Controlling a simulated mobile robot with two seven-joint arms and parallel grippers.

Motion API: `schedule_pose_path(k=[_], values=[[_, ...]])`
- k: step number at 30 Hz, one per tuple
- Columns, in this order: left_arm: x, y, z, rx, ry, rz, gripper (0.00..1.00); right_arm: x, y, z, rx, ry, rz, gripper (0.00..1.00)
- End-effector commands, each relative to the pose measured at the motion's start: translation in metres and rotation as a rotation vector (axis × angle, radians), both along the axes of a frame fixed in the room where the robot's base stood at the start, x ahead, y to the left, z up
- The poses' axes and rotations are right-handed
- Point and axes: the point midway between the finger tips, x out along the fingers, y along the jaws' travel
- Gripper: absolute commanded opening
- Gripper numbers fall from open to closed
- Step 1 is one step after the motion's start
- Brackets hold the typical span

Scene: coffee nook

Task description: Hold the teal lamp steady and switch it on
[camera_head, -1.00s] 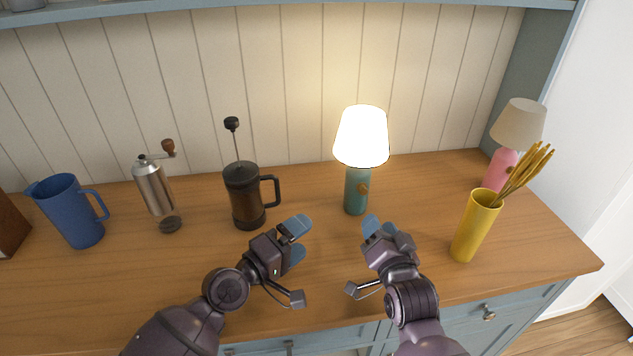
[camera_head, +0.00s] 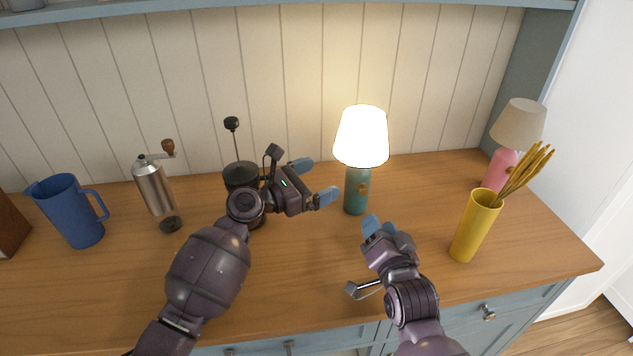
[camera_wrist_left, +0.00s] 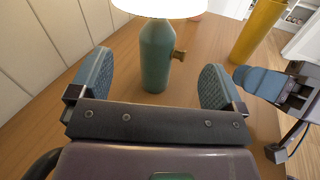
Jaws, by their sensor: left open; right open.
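The teal lamp (camera_head: 356,190) stands upright on the wooden counter, and its white shade (camera_head: 361,138) glows. A small brass knob (camera_head: 363,187) sits on the front of its base. In the left wrist view the lamp base (camera_wrist_left: 156,58) stands beyond and between the fingers, with the knob (camera_wrist_left: 180,54) on its right side. My left gripper (camera_head: 316,182) is open and empty, just left of the base and pointing at it. My right gripper (camera_head: 375,228) is open and empty, in front of the lamp and slightly right, apart from it. It also shows in the left wrist view (camera_wrist_left: 262,84).
A French press (camera_head: 240,180) stands behind my left gripper, partly hidden. A coffee grinder (camera_head: 153,188) and a blue jug (camera_head: 72,212) are further left. A yellow vase with sticks (camera_head: 474,228) and an unlit pink lamp (camera_head: 500,168) stand right. The counter front is clear.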

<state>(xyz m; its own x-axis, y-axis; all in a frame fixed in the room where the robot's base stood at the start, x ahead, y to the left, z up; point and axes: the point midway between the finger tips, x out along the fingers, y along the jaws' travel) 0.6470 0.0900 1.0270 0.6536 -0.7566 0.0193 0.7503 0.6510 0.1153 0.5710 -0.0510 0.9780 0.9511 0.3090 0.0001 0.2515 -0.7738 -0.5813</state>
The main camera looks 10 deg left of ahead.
Motion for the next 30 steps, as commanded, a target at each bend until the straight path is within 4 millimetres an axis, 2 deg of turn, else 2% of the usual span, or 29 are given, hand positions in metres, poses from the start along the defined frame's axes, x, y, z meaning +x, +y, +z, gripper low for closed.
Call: schedule_pose_path(k=[4,11,24,30], values=[[0.004,-0.001,-0.008,-0.047,0.080,-0.007,0.95,0.000,0.000,0.000,0.000,0.000,0.000,0.43],[0.013,-0.011,-0.010,-0.063,0.102,-0.008,0.95,0.000,0.000,0.000,0.000,0.000,0.000,0.43],[0.056,-0.062,-0.010,-0.061,0.101,-0.008,0.95,0.000,0.000,0.000,0.000,0.000,0.000,0.43],[0.069,-0.077,-0.010,-0.062,0.101,-0.007,0.95,0.000,0.000,0.000,0.000,0.000,0.000,0.43]])
